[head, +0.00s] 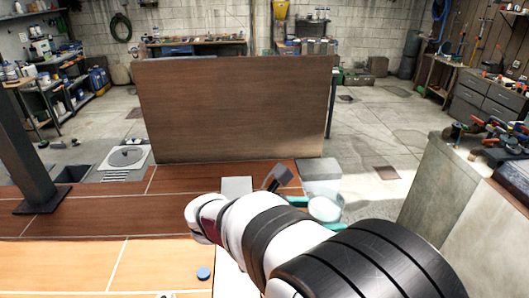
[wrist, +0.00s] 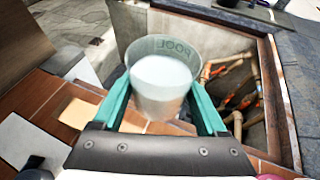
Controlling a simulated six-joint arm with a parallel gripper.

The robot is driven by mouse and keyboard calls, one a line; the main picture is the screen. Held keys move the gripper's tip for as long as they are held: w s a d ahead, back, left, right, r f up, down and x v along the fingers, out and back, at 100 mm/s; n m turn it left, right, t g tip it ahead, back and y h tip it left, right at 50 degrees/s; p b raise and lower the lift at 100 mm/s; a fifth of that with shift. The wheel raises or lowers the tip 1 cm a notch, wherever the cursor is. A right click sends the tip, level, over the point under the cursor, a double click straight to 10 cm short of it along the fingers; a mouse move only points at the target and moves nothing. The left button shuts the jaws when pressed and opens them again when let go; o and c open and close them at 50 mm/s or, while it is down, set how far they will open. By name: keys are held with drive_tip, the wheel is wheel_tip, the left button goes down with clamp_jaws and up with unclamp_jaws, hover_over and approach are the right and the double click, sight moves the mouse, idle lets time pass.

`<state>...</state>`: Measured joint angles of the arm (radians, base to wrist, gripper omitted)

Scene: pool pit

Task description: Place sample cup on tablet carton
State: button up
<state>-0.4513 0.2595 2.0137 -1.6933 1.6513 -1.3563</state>
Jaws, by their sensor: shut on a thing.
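A translucent sample cup (wrist: 163,85) with POOL lettering and cloudy white contents stands between the teal fingers of my gripper (wrist: 160,100), shut on its sides. The cup (head: 323,208) also shows in the head view, upright and held out beyond my arm at the right end of the brown surface. A pale square thing (head: 237,185) lies on that surface to the left of the cup, apart from it; I cannot tell whether it is the tablet carton. In the wrist view a white panel (wrist: 30,140) lies left of my gripper, and a tan patch (wrist: 82,113) shows nearer.
An open pit with pipes (wrist: 240,85) lies below and right of the cup. A tall brown panel (head: 235,108) stands behind the tiled surface. A dark tilted device (head: 278,178) is close to the cup. A blue puck (head: 203,273) lies at the front.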

drive_tip(key=w+d+n+t+y, duration=0.2)
drive_tip(key=w+n, duration=0.1)
drive_tip(key=w, duration=0.5)
drive_tip(key=w+d+n+t+y, duration=0.1)
drive_tip(key=w+d+n+t, duration=0.15)
drive_tip(key=w, duration=0.55)
drive_tip(key=shift+t, duration=0.25)
drive_tip(key=w+a+f, duration=0.1)
drive_tip(key=a+f, duration=0.2)
drive_tip(key=w+a+f, duration=0.2)
drive_tip(key=a+f, duration=0.2)
drive_tip(key=w+a+f, duration=0.2)
drive_tip(key=a+f, duration=0.1)
drive_tip(key=f, duration=0.1)
drive_tip(key=shift+a+f, duration=0.25)
drive_tip(key=shift+a, duration=0.05)
drive_tip(key=shift+w+a+f, duration=0.15)
drive_tip(key=shift+a+f, duration=0.1)
drive_tip(key=shift+f, duration=1.95)
